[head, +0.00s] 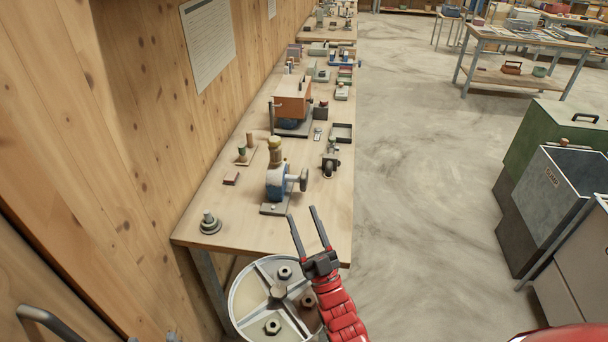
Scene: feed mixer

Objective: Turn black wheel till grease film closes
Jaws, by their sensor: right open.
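A small blue device (276,183) with a brass-coloured cap stands on a plate near the front of the wooden workbench (222,219). A dark grey wheel (303,180) sticks out from its right side; it looks grey rather than clearly black. No grease film can be made out at this size. My right gripper (302,212) reaches up from the bottom of the head view. Its two dark fingers are apart with nothing between them. In the picture they lie just below the wheel, and no contact shows. My left gripper is not in view.
A round metal housing with hex nuts (273,326) sits below the bench front, partly behind my right arm. A stepped round part (209,223) lies at the bench's front left. A dark fitting (330,160) and an orange-topped machine (292,97) stand farther back.

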